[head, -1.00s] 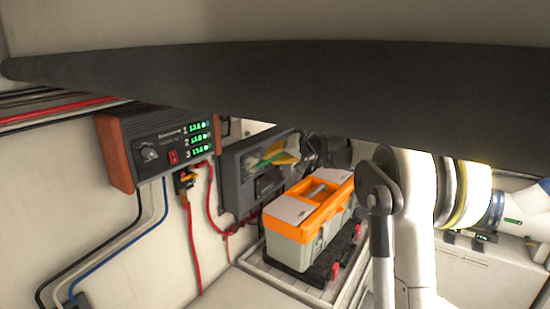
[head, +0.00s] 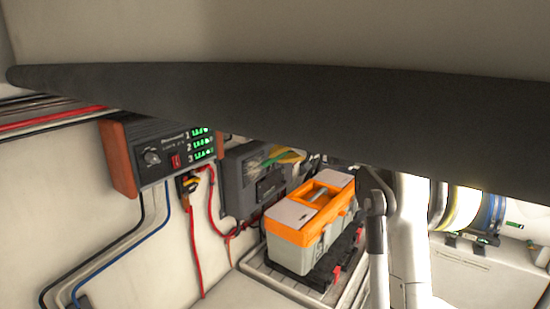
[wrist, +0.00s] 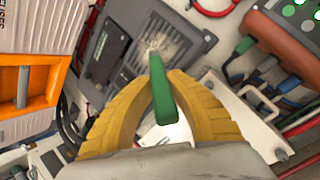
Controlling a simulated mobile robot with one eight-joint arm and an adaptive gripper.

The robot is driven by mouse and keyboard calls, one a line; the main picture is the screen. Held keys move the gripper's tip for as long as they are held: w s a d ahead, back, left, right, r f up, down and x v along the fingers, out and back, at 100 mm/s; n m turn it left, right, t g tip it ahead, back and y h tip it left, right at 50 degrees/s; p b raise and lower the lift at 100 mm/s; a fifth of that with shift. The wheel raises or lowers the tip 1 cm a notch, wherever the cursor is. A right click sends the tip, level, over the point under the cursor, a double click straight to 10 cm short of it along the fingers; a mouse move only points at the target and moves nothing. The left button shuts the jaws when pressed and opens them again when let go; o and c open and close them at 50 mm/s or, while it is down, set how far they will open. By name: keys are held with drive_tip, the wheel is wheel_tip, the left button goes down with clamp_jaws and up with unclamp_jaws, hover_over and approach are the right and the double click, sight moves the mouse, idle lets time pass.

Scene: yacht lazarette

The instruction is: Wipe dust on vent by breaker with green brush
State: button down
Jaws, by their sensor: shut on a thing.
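My gripper (wrist: 160,82) has yellow ribbed fingers and is shut on the green brush (wrist: 163,100). The brush points up and away, toward the dark grey vent panel (wrist: 197,42). A pale streaky patch (wrist: 176,44) shows on the panel at the brush's tip. I cannot tell dust from bristles there, or whether the brush touches. A raised dark block (wrist: 108,48), possibly the breaker, is on the panel left of the tip. In the head view the vent panel (head: 232,185) hangs on the wall; the brush (head: 274,154) and yellow fingers (head: 291,157) show before its upper right.
A black beam (head: 270,110) crosses the head view and hides part of my arm. An orange and grey toolbox (head: 310,208) stands right of the panel. A meter box (head: 165,150) with green displays and red cables (head: 193,250) is to the left.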

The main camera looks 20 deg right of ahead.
drive_tip(key=shift+w+d+p, duration=0.65)
drive_tip(key=shift+w+d, duration=0.9)
drive_tip(key=shift+d, duration=0.95)
drive_tip(key=s+a+r+b, duration=0.1)
drive_tip(key=s+a+b, duration=0.1)
drive_tip(key=s+a, duration=0.3)
drive_tip(key=a, duration=0.2)
drive_tip(key=shift+a, duration=0.4)
drive_tip(key=shift+d, duration=0.1)
drive_tip(key=shift+s+d+b, duration=0.1)
drive_tip(key=shift+s+d, duration=0.45)
drive_tip(key=shift+s, duration=0.3)
drive_tip(key=shift+s+d+b, duration=0.15)
drive_tip(key=shift+s+d, duration=0.35)
drive_tip(key=shift+s, duration=0.3)
drive_tip(key=shift+s+d+b, duration=0.1)
drive_tip(key=shift+s+d, duration=0.45)
drive_tip(key=shift+s, duration=0.3)
